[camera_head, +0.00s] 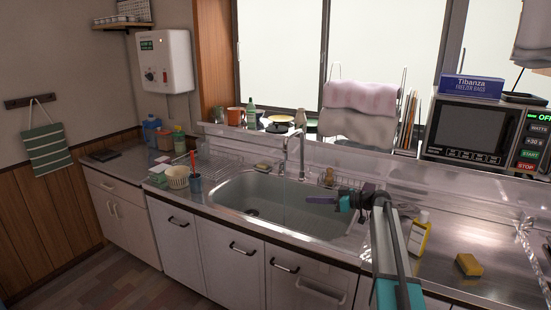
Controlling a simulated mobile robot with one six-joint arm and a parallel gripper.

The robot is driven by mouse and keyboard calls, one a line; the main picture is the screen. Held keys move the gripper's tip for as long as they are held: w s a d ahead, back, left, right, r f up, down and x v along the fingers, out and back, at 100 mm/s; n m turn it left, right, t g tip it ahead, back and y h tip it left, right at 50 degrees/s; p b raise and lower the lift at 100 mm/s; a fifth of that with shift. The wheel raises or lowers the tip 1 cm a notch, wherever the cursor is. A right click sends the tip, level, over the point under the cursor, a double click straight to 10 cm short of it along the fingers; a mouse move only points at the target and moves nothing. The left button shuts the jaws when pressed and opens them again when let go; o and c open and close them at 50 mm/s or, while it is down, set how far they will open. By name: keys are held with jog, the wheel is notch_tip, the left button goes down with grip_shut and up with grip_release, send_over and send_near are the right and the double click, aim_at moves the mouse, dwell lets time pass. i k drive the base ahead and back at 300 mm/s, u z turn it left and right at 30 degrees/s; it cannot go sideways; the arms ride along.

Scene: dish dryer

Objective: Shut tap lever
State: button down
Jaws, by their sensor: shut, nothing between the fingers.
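The chrome tap (301,155) stands upright at the back edge of the sink (262,190), with its spout arching forward over the basin. Its lever is small at this distance, and I cannot tell its exact angle or whether water runs. My gripper (343,203) is shut and empty over the right part of the sink. It is to the right of the tap, nearer the camera and apart from it.
A wire rack (352,185) and small bottles stand behind the sink's right side. A yellow bottle (419,233) and a sponge (468,265) are on the right counter. A cup (195,188) and basket (178,177) stand left. The space above the basin's left part is clear.

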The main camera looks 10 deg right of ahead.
aim_at(281, 161)
jog(key=i, duration=1.25)
